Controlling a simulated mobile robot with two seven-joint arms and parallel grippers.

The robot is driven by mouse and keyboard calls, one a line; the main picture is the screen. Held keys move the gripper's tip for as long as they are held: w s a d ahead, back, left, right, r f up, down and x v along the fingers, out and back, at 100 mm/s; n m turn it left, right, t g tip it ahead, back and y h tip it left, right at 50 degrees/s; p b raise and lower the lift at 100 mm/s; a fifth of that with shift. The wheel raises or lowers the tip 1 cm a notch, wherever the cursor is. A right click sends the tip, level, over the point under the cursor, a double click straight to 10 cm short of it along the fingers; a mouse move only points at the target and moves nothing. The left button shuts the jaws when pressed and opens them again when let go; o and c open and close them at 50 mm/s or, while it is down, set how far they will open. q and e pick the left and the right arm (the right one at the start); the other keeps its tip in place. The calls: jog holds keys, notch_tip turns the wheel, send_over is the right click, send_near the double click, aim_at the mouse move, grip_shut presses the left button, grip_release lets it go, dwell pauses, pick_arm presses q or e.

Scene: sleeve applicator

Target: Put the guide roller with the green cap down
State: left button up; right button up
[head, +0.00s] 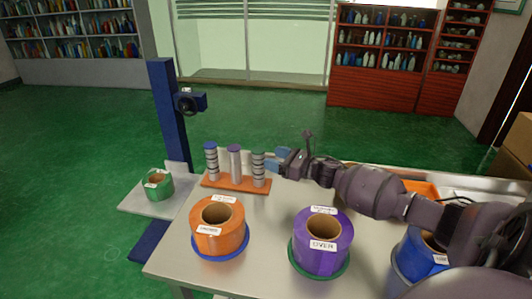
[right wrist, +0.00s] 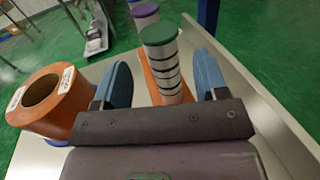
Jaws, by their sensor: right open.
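The guide roller with the green cap (right wrist: 163,65) stands upright on the orange rack (head: 226,183), at its right end in the head view (head: 258,170). It has dark bands on a grey body. My right gripper (head: 277,160) is open and empty, just right of the roller's upper part in the head view. In the right wrist view its blue fingers (right wrist: 163,82) lie to either side of the roller, with gaps; I cannot tell how far they reach around it. My left gripper is not in view.
A purple-capped roller (head: 234,164) and a blue-capped roller (head: 211,162) stand on the same rack. Orange (head: 230,238), purple (head: 337,256) and blue (head: 407,262) reels sit on the table (head: 175,258). A green reel (head: 166,191) is left, by a blue post (head: 168,110).

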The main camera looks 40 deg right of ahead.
pick_arm(q)
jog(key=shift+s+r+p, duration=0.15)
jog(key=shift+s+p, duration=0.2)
jog(key=shift+p, duration=0.1)
pick_arm(e)
jog(key=v, duration=0.4)
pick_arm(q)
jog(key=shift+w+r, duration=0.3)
